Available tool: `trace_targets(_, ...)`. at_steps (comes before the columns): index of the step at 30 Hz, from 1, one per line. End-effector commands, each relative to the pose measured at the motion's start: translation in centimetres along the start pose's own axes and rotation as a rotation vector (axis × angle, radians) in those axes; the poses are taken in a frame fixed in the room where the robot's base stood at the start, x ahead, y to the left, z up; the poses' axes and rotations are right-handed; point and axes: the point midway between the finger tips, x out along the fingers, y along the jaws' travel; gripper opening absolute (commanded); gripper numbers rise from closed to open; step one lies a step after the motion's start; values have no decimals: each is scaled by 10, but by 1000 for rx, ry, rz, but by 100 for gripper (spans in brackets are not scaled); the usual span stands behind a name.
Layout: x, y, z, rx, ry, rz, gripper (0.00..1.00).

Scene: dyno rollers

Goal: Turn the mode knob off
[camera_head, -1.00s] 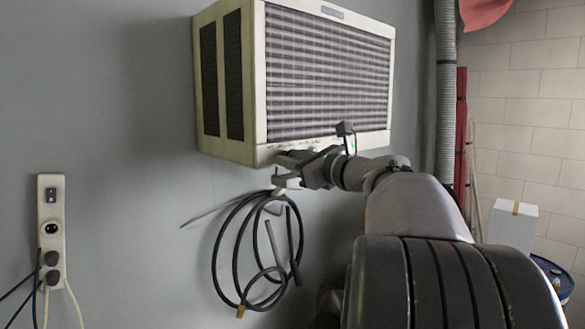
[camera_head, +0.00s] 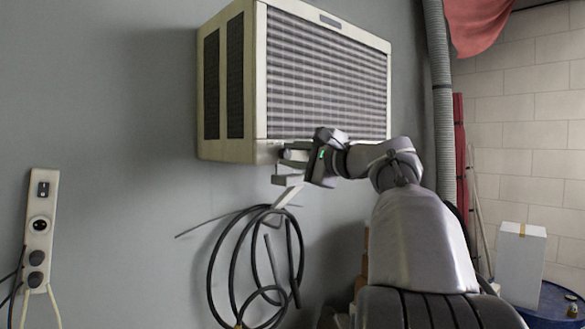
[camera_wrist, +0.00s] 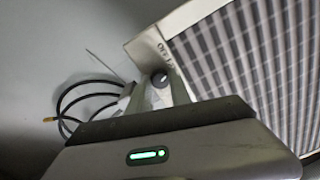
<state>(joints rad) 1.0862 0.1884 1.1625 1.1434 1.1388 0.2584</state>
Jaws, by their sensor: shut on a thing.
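The white wall unit (camera_head: 225,150) with a slatted grille hangs on the grey wall. Its mode knob (camera_wrist: 158,79) is small, round and dark with a light pointer mark, and sits on the unit's lower front strip in the wrist view. Printed lettering (camera_wrist: 165,52), partly readable as OFF, stands just above it. My gripper (camera_wrist: 160,92) has a finger on each side of the knob and is shut on it. In the head view my gripper (camera_head: 284,166) is at the unit's lower left front corner and hides the knob.
Coiled black cables (camera_head: 215,265) hang on the wall below the unit. A power strip (camera_head: 40,225) is at the far left. A ribbed grey hose (camera_head: 440,100) runs down right of the unit. A white box (camera_head: 520,262) stands on a blue drum (camera_head: 560,305) at the right.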

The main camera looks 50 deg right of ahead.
Motion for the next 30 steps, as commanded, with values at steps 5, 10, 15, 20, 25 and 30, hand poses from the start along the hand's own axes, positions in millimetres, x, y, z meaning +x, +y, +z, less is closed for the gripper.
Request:
trace_targets(5, 0, 2, 0, -162, -6, -3, 0)
trace_targets(10, 0, 2, 0, -309, -11, -4, 0)
trace_targets(15, 0, 1, 0, -432, -14, -4, 0)
trace_targets(20, 0, 0, 0, -520, -16, -5, 0)
trace_targets(25, 0, -1, 0, -580, -19, -5, 0)
trace_targets(30, 0, -1, 1, -611, -20, -6, 0)
